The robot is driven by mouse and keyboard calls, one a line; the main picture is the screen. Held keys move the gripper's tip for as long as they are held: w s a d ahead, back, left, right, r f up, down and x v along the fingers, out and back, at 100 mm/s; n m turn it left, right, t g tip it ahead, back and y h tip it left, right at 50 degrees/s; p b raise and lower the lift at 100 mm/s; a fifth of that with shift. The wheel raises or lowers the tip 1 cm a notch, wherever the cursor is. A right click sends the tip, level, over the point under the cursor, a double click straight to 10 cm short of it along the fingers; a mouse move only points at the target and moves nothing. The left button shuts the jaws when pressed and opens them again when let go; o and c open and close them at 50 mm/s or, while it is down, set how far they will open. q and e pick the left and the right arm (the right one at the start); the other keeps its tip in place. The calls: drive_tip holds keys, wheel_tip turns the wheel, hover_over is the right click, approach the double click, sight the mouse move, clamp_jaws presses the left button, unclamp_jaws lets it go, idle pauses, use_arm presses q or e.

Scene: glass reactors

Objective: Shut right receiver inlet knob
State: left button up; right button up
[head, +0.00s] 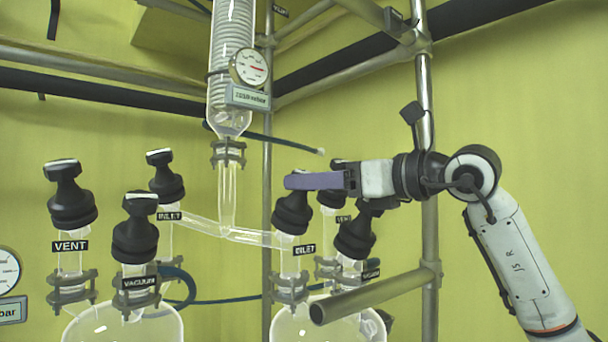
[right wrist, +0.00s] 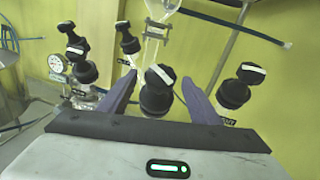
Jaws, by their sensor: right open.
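The right receiver inlet knob (head: 292,213) is a black ribbed cap above an INLET label, on the left neck of the right glass receiver (head: 300,325). My right gripper (head: 300,181) reaches in from the right at the height of its top, and its purple fingers hide the knob's handle in the head view. In the right wrist view the knob (right wrist: 156,95) stands between the two open fingers (right wrist: 158,78), with a gap on each side. Its handle has a pale stripe on top, lying slantwise. My left gripper is not in view.
The vent knob (head: 331,198) and vacuum knob (head: 355,238) of the right receiver stand close under my right gripper. The left receiver carries several similar knobs (head: 135,240). A metal rail (head: 375,295) crosses in front, and a glass column (head: 232,70) hangs behind.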

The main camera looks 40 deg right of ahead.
drive_tip(key=x, duration=0.2)
drive_tip(key=shift+w+r, duration=0.1)
drive_tip(key=shift+w, duration=0.3)
drive_tip(key=c, duration=1.1)
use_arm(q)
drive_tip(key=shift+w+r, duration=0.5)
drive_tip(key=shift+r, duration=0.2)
use_arm(e)
drive_tip(key=shift+o, duration=0.2)
drive_tip(key=shift+a, duration=0.1)
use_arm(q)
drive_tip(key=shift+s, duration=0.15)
use_arm(e)
drive_tip(key=shift+m+h, duration=0.5)
